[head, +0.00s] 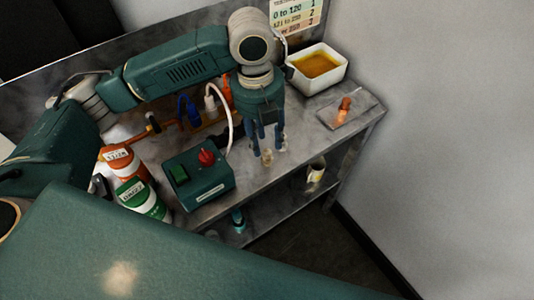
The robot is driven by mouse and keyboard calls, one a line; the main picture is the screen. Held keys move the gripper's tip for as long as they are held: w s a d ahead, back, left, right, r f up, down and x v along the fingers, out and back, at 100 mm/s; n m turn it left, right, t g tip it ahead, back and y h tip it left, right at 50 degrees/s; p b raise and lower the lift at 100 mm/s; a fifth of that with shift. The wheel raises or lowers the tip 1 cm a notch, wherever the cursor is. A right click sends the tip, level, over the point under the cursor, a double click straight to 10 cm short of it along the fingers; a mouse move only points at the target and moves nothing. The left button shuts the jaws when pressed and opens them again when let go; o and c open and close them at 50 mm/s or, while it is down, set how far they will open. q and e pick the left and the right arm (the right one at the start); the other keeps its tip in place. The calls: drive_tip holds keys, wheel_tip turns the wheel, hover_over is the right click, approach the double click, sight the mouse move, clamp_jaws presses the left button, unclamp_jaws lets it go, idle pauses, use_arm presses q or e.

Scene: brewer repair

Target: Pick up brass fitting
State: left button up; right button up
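A small copper-orange piece, which looks like the brass fitting (343,112), lies on a thin grey tray (364,112) at the right end of the metal bench. My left gripper (273,153) points down over the front edge of the bench, left of the tray and apart from the fitting. Its fingers are spread, with pale tips, and I see nothing held between them. My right gripper is not in view.
A white tub of amber liquid (318,68) stands behind the tray. A green control box with a red knob (204,172) sits left of the gripper, near labelled cylinders (140,195) and copper piping (153,122). A cup (316,172) stands on the lower shelf (268,215).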

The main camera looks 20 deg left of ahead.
sight(266, 152)
use_arm(q)
drive_tip(key=shift+f, duration=0.4)
drive_tip(key=shift+w+f, duration=0.1)
drive_tip(key=shift+f, duration=0.2)
drive_tip(key=f, duration=0.2)
drive_tip(key=f+p, duration=0.1)
drive_tip(key=f, duration=0.1)
drive_tip(key=shift+s+d+f, duration=0.1)
drive_tip(key=shift+s+f, duration=0.1)
drive_tip(key=shift+f, duration=0.2)
drive_tip(key=shift+w, duration=0.1)
clamp_jaws()
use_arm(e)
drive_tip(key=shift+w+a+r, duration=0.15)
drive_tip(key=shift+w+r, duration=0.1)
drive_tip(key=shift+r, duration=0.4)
